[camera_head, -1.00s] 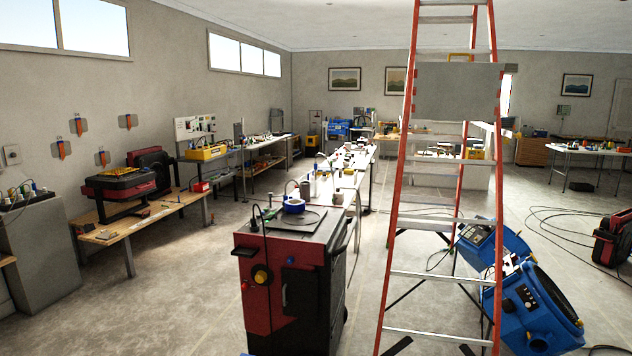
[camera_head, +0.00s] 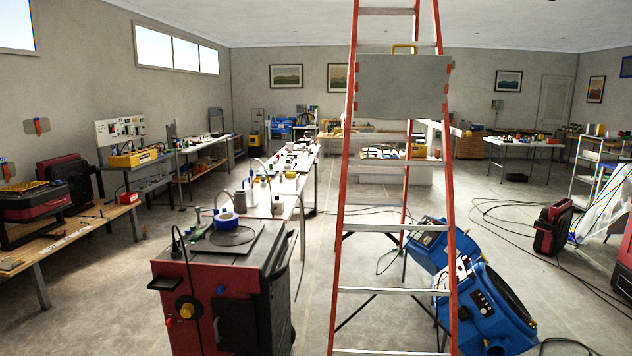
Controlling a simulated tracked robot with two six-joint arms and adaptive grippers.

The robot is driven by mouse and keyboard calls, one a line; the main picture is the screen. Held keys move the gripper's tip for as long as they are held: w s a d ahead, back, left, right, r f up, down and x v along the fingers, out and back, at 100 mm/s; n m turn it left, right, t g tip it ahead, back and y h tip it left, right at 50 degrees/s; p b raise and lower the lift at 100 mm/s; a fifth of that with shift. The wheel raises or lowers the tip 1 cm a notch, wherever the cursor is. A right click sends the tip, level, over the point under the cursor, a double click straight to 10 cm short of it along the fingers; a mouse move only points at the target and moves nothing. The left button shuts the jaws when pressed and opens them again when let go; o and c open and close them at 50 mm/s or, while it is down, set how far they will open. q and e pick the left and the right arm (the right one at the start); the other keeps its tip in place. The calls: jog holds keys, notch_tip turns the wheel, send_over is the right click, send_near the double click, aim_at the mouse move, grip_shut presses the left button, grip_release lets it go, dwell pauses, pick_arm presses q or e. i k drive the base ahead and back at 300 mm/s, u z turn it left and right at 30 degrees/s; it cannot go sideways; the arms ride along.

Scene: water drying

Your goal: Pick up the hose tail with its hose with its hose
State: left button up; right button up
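No part that I can surely name as the hose tail shows. A thin dark hose or cable (camera_head: 187,264) arches up at the left of the red and black cart (camera_head: 193,300). A grey hose-like line (camera_head: 301,250) hangs down by the cart's right side. A dark coiled line (camera_head: 232,236) lies on the cart top beside a blue ring-shaped item (camera_head: 226,220). Neither of my grippers is in view.
A red stepladder (camera_head: 343,200) stands right of the cart, with blue machines (camera_head: 490,310) behind its right legs. Dark cables (camera_head: 530,225) trail over the floor at right. A long workbench (camera_head: 300,170) runs behind the cart. The floor left of the cart looks clear.

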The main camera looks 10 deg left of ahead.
aim_at(251, 172)
jog(key=z, duration=0.3)
jog(key=i, duration=1.4)
jog(key=u, duration=0.35)
jog(key=i, duration=1.25)
jog(key=u, duration=0.85)
jog(key=i, duration=0.3)
jog(key=u, duration=0.2)
jog(key=k, duration=0.85)
jog(key=u, duration=0.2)
jog(key=i, duration=0.85)
jog(key=z, duration=0.05)
jog(key=k, duration=0.1)
jog(key=z, duration=0.05)
